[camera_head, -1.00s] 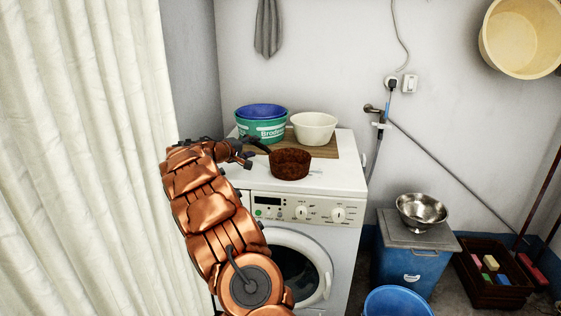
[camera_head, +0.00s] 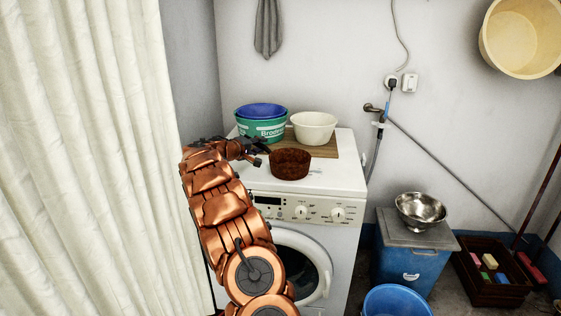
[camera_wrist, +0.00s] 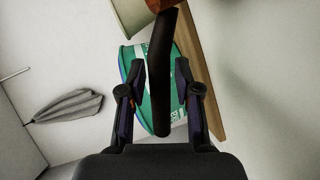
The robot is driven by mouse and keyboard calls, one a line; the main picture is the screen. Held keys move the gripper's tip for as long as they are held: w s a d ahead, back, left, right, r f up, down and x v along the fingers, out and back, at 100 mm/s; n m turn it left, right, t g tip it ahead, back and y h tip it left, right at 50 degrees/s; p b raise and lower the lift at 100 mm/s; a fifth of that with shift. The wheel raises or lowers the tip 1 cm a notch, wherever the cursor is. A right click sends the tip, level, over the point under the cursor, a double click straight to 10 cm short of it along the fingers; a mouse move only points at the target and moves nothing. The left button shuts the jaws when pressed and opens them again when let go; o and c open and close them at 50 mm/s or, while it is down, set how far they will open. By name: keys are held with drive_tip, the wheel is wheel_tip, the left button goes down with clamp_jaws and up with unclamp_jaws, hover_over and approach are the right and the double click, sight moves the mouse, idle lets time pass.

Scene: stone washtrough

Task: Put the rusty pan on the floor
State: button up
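The rusty pan (camera_head: 290,164), brown and round, sits on top of the white washing machine (camera_head: 340,178) near its front edge. In the wrist view its dark handle (camera_wrist: 161,75) runs down between the two fingers, with a bit of the rusty body at the top edge. My gripper (camera_head: 258,153) is just left of the pan, at its handle. In the wrist view my gripper (camera_wrist: 160,78) is open, with a gap on each side of the handle. In the head view the handle is mostly hidden by the gripper.
Behind the pan, a green tub (camera_head: 262,129) with a blue bowl and a cream bowl (camera_head: 313,128) stand by a wooden board (camera_head: 325,150). A blue bin (camera_head: 410,265), a blue bucket (camera_head: 397,301) and a brown crate (camera_head: 492,292) crowd the floor at right.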

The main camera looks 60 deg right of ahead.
clamp_jaws()
idle(0.5)
